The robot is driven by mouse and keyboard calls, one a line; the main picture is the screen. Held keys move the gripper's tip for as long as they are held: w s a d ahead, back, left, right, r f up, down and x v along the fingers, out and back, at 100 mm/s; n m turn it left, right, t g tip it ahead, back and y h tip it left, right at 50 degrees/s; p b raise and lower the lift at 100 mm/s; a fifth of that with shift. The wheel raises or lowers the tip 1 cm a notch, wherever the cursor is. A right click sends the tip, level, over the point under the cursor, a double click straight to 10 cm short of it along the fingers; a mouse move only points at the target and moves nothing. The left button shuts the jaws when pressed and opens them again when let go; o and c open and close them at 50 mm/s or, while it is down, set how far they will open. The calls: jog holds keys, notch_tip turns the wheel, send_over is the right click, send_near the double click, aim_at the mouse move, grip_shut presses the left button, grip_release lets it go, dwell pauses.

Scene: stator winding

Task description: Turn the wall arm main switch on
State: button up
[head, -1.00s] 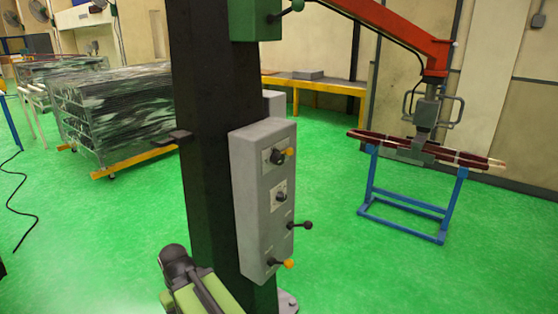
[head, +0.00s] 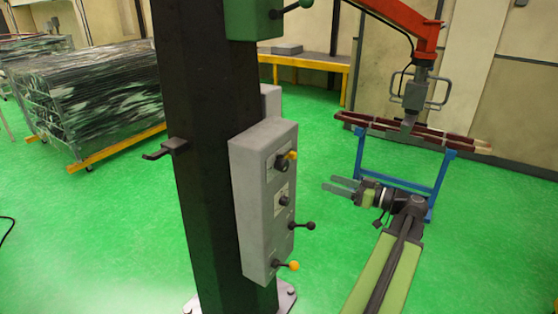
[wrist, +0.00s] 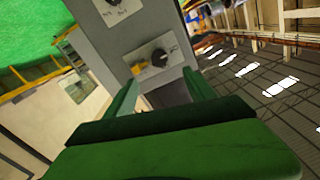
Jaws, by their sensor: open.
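The grey control box (head: 260,200) is fixed to the black column. On it are a black rotary switch with a yellow-tipped handle (head: 284,160) at the top, a second black knob (head: 284,199), a black ball lever (head: 305,226) and a yellow-tipped lever (head: 288,265). The frames do not label which is the main switch. My gripper (head: 328,184) is open and empty, to the right of the box, its fingers pointing left toward it. In the wrist view its green fingers (wrist: 160,80) are spread below the yellow-tipped switch (wrist: 158,58), apart from it.
The black column (head: 205,200) stands left of the box, with a small bracket (head: 165,149). A red arm (head: 385,15) hangs at upper right above a blue stand (head: 440,180) carrying dark bars. A loaded cart (head: 95,95) stands at left. Green floor is clear around the column.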

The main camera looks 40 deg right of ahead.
aim_at(286, 166)
jog(key=x, duration=1.7)
jog(key=shift+w+d+r, duration=0.1)
jog(key=shift+d+r, duration=0.15)
jog(key=shift+r, duration=0.15)
jog(key=c, duration=1.4)
jog(key=shift+o, duration=0.2)
